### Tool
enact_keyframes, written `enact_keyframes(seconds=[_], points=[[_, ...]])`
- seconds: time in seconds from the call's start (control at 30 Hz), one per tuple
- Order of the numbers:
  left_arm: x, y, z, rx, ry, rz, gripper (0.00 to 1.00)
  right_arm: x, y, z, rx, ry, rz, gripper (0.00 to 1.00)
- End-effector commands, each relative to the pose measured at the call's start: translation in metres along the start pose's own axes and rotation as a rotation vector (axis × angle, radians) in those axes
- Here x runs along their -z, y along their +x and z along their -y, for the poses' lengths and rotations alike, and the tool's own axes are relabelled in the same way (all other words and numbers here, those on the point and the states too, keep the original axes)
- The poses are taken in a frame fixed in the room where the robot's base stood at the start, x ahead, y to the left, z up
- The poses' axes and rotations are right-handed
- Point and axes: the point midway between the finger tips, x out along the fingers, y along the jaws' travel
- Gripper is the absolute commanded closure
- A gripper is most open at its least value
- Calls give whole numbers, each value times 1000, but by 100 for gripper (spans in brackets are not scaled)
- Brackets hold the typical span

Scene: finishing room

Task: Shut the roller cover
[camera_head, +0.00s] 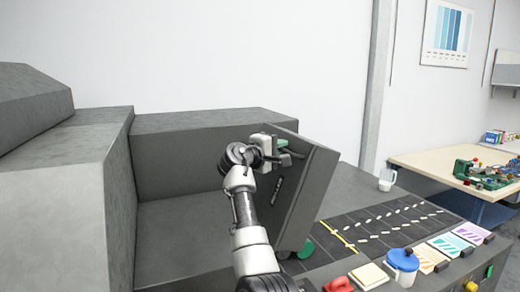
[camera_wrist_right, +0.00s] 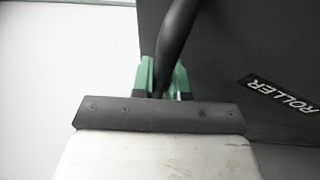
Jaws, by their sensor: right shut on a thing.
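The roller cover (camera_head: 310,185) is a dark grey panel standing upright and slightly tilted on the machine. The space to its left is open. Its ROLLER label (camera_wrist_right: 283,98) shows in the right wrist view and faces my right arm. My right gripper (camera_head: 282,150) is at the upper part of the cover. In the right wrist view its green fingers (camera_wrist_right: 163,78) are shut around the cover's dark curved handle (camera_wrist_right: 178,35). The gripper hides part of the handle in the head view. My left gripper is not in view.
The dark grey machine housing (camera_head: 65,195) fills the left. A white cup (camera_head: 386,181) stands behind. A wooden table (camera_head: 430,160) is farther right.

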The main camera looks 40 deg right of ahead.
Motion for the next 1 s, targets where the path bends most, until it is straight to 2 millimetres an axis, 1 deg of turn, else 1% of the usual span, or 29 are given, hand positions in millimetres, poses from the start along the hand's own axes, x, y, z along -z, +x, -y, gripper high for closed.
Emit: enact_keyframes(seconds=[0.03,0.1,0.17,0.23,0.27,0.4,0.43,0.5,0.57,0.7,0.83,1.0], points=[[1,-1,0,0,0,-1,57,-8,15,4,0,-1,13,100],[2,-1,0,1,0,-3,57,-15,32,10,-1,-1,13,100],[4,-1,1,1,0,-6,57,-21,45,14,55,28,11,100],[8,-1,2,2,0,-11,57,-27,61,22,120,54,11,100],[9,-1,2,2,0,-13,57,-30,68,27,141,60,11,100],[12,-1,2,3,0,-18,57,-43,97,49,130,53,11,100],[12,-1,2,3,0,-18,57,-45,103,52,162,70,11,100],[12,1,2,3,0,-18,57,-50,116,65,229,99,11,100],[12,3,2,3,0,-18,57,-55,127,78,270,112,9,100],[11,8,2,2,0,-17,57,-65,150,107,261,106,10,100],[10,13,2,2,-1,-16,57,-72,168,136,260,105,9,100],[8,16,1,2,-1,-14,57,-78,184,170,394,166,7,100]])
